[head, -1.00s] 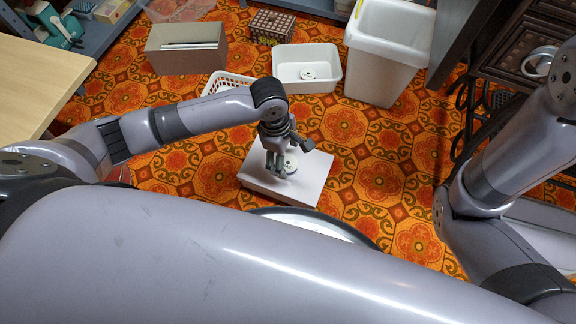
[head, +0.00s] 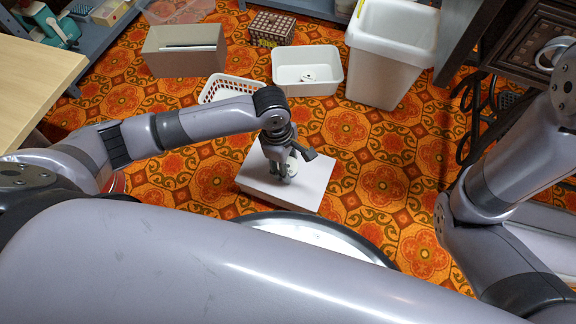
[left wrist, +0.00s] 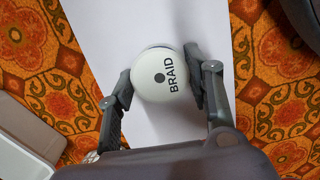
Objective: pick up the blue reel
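A round reel (left wrist: 162,73) with a white top marked "BRAID" and a thin bluish edge at its far rim shows in the left wrist view. Its side is mostly hidden. It is over a white board or box (head: 310,186) on the floor, whose flat top (left wrist: 108,18) also fills the middle of the wrist view. My left gripper (head: 282,172) points down at the reel. In the left wrist view its two fingers (left wrist: 159,85) press against opposite sides of the reel, with no clear gap. Whether the reel is lifted cannot be told. My right gripper is out of view.
Behind are a white basket (head: 228,86), a white tray (head: 306,88) with a small white item, a grey-brown box (head: 186,62), a brown patterned box (head: 271,27) and a tall white bin (head: 388,77). A wooden table (head: 35,80) stands left. Patterned floor is clear right of the board.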

